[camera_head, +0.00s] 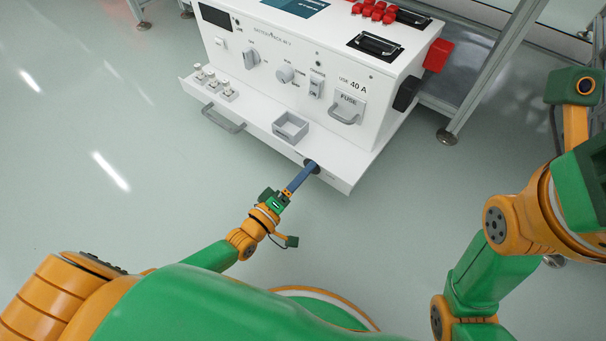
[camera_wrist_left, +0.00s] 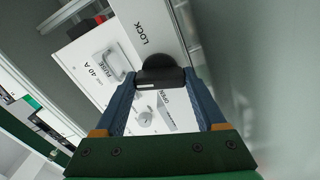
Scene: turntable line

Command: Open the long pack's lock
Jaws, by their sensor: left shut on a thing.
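The long pack (camera_head: 310,75) is a white box with a front panel and a low ledge. Its lock is a dark round knob (camera_wrist_left: 135,50) with a black grip bar (camera_wrist_left: 160,78), between printed LOCK and OPEN words in the left wrist view. In the head view the knob (camera_head: 311,165) is mostly hidden by my gripper near the ledge's right end. My left gripper (camera_head: 309,169) reaches it from the front; its blue fingers (camera_wrist_left: 162,76) are shut on the grip bar, one at each end.
The ledge has a small grey open box (camera_head: 291,127), a grey handle (camera_head: 223,119) and several small white fittings at its left. A fuse handle (camera_head: 345,114), knobs and switches sit on the panel. A metal frame (camera_head: 495,75) stands at the right. The floor in front is clear.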

